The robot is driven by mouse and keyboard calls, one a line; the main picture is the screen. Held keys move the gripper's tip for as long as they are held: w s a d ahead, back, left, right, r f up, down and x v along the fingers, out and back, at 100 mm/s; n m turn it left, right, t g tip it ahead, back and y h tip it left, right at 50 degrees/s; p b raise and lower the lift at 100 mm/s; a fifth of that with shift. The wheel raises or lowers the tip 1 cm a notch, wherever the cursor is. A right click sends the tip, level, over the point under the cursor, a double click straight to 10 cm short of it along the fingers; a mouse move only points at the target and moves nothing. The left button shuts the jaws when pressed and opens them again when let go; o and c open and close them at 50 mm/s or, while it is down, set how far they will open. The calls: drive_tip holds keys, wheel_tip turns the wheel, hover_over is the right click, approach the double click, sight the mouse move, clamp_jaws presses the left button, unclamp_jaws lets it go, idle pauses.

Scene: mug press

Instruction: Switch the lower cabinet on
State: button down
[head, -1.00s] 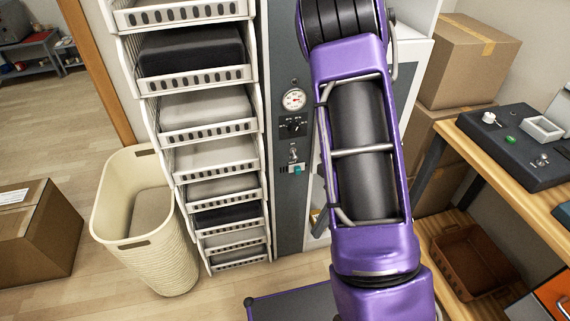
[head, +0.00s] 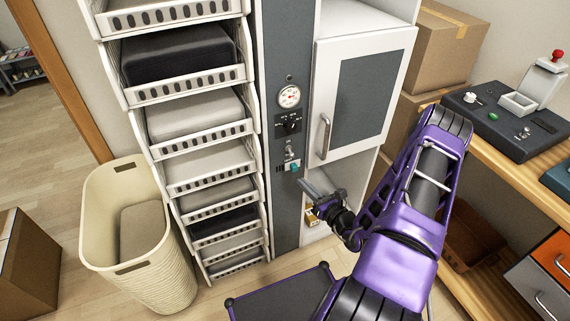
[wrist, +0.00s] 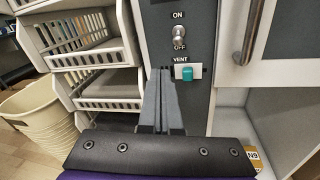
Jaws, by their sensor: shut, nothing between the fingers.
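A metal toggle switch (head: 290,149) sits on the dark grey panel (head: 287,215) between the bins and the white cabinet (head: 365,95). In the wrist view the switch (wrist: 180,33) has ON printed above it and OFF below; I cannot tell which way its lever points. A teal slider marked VENT (wrist: 187,73) is just below it. My gripper (head: 303,184) is shut and empty, below and to the right of the slider in the head view. In the wrist view its fingertips (wrist: 159,74) point up the panel, just left of the VENT slider and below the switch.
A gauge (head: 289,96) and a rotary knob (head: 291,124) sit above the switch. The cabinet handle (head: 323,135) sticks out on the right. A workbench (head: 500,150) stands farther right.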

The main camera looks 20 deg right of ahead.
sight(291, 154)
drive_tip(key=shift+w+d+f+m+h, duration=0.1)
drive_tip(key=shift+d+f+m+h, duration=0.1)
drive_tip(key=shift+d+m+h, duration=0.65)
drive_tip(key=w, duration=0.3)
drive_tip(key=w+a, duration=0.1)
drive_tip(key=w, duration=0.6)
drive_tip(key=shift+a+b, duration=0.15)
drive_tip(key=shift+b, duration=0.25)
drive_tip(key=shift+s+r, duration=0.1)
